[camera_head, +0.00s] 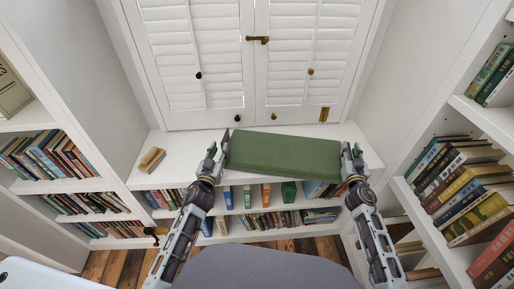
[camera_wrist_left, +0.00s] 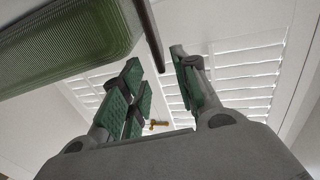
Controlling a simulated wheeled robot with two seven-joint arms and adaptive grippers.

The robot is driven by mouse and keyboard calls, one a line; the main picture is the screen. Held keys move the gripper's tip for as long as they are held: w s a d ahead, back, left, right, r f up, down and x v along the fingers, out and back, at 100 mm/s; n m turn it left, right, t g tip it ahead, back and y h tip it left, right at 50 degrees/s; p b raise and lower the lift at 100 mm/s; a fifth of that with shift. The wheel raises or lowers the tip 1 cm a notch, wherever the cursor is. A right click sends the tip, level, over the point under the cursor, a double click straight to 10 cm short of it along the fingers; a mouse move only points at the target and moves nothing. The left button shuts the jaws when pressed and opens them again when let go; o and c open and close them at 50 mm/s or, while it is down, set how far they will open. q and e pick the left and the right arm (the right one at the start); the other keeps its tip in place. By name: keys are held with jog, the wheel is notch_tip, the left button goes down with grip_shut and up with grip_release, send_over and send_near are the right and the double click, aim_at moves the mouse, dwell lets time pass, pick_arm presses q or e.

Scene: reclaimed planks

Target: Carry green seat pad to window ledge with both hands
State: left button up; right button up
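The green seat pad (camera_head: 284,154) lies level between my two grippers, over the front part of the white window ledge (camera_head: 188,149). The pad's ribbed green face also shows at the upper left of the left wrist view (camera_wrist_left: 70,45). My left gripper (camera_head: 221,150) is at the pad's left end; in the wrist view its green-faced fingers (camera_wrist_left: 160,88) stand apart. A thin dark strip (camera_wrist_left: 150,35) by the pad's end reaches toward the gap between them. My right gripper (camera_head: 348,157) is at the pad's right end; its finger gap is too small to judge. Whether the pad touches the ledge is unclear.
A small wooden block (camera_head: 152,160) sits on the ledge left of the pad. White shutters (camera_head: 200,60) with brass fittings stand behind. Bookshelves line both sides (camera_head: 401,190), and more books (camera_head: 285,219) stand below the ledge. A grey surface (camera_head: 260,268) is in front.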

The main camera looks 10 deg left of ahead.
pick_arm(q)
jog(key=shift+r, duration=0.1)
pick_arm(e)
jog(key=shift+s, duration=0.2)
jog(key=s, duration=1.2)
dwell(0.8)
pick_arm(q)
jog(key=shift+d, duration=0.1)
pick_arm(e)
jog(key=shift+d, duration=0.15)
dwell(0.5)
jog(key=shift+s, duration=0.1)
